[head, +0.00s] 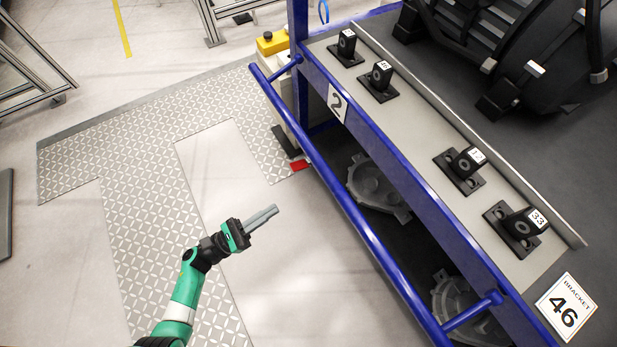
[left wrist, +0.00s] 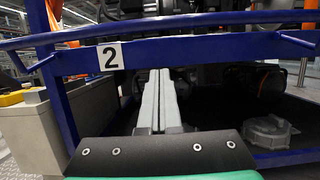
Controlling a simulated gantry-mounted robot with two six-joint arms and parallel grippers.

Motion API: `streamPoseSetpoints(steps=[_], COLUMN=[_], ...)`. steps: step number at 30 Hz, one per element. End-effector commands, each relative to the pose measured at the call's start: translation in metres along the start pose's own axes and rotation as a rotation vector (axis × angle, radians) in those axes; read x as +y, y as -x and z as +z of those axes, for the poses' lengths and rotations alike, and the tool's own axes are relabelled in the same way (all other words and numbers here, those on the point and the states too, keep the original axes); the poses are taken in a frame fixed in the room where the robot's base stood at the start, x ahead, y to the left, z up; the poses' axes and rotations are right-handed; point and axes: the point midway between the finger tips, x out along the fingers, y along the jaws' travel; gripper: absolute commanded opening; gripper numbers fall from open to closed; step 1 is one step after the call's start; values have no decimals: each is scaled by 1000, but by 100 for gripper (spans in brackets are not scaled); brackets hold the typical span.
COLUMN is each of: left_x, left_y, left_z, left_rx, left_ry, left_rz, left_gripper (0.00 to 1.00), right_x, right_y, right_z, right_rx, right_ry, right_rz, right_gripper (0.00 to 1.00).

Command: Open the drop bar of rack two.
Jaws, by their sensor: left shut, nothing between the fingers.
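The blue drop bar (head: 345,203) of rack two runs diagonally along the front of the blue rack frame (head: 400,165). It stands off the frame on short arms at both ends. A white plate with the number 2 (head: 338,103) marks the rack. In the left wrist view the bar (left wrist: 190,23) crosses the upper part, above the number plate (left wrist: 110,57). My left gripper (head: 275,209) is shut and empty, left of the bar and apart from it. Its closed fingers (left wrist: 160,88) point toward the rack in the left wrist view. My right gripper is not in view.
Grey cast housings (head: 376,186) lie on the rack's lower level. Numbered black brackets (head: 462,168) stand on the shelf above. A yellow-topped box (head: 273,43) stands by the rack's far end. The floor (head: 220,165) left of the bar is clear.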

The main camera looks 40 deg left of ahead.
Motion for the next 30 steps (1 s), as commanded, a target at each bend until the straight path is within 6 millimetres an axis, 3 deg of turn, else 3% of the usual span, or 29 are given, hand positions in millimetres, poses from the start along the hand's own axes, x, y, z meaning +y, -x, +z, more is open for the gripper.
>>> streamPoseSetpoints(steps=[8, 21, 24, 30], left_x=[0, -1, 0, 0], left_y=[-16, -107, -118, -129], left_z=[2, 4, 21, 31], left_rx=[-4, -6, -6, -4], left_ry=[-4, -2, -3, -3], left_rz=[-7, -7, -3, -1], left_gripper=[0, 0, 0, 0], right_x=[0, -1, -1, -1], right_y=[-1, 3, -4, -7], right_z=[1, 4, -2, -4], right_rx=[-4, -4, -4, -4], right_ry=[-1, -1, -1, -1], right_rz=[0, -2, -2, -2], right_gripper=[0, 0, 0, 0])
